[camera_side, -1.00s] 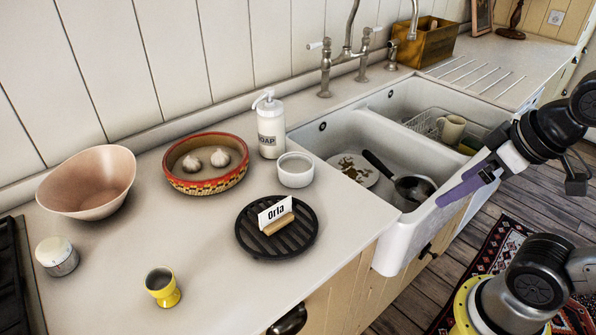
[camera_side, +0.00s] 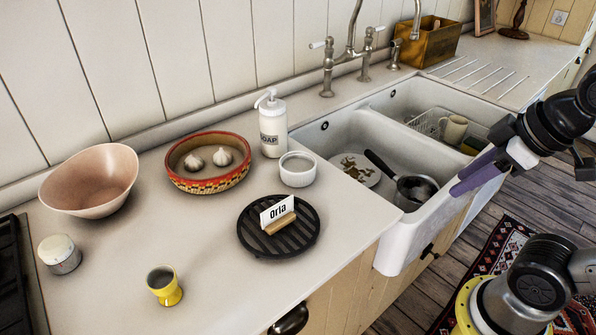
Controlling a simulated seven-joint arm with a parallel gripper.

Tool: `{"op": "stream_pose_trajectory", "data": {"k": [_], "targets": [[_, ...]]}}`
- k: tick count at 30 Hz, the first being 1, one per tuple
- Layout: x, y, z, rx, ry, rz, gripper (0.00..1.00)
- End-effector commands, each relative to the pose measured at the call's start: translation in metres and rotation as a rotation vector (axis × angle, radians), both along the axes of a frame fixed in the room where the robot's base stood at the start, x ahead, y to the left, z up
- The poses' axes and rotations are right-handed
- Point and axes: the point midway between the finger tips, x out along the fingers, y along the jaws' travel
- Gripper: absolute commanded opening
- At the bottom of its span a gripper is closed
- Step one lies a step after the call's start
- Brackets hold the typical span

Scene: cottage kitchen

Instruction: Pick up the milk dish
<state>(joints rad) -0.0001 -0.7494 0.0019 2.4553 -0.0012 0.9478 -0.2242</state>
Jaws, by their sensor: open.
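A small round white dish (camera_side: 298,169), which looks like the milk dish, stands upright on the counter near the left edge of the sink. Its inside looks pale grey, and I cannot tell whether it holds anything. My gripper (camera_side: 454,186), with purple fingers, is open and empty at the right, over the sink's front edge. It points left and is well apart from the dish.
A white soap bottle (camera_side: 272,126) stands close behind the dish. A patterned bowl with garlic (camera_side: 210,186) is to its left, and a black trivet (camera_side: 248,226) with a name card (camera_side: 275,211) is in front. The sink (camera_side: 398,228) holds a saucepan (camera_side: 416,188).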

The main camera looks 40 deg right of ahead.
Motion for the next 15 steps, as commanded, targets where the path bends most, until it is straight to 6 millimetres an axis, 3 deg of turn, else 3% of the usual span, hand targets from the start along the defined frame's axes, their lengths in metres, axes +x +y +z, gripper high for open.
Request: {"op": "stream_pose_trajectory", "data": {"k": [3, 8, 12, 15], "targets": [[0.02, 0.0, 0.031, -0.09, -0.003, 0.168, 0.41], [0.062, 0.003, 0.065, -0.202, 0.039, 0.408, 0.41], [0.113, 0.009, 0.085, -0.285, 0.097, 0.629, 0.41], [0.153, 0.015, 0.089, -0.33, 0.141, 0.778, 0.41]]}}
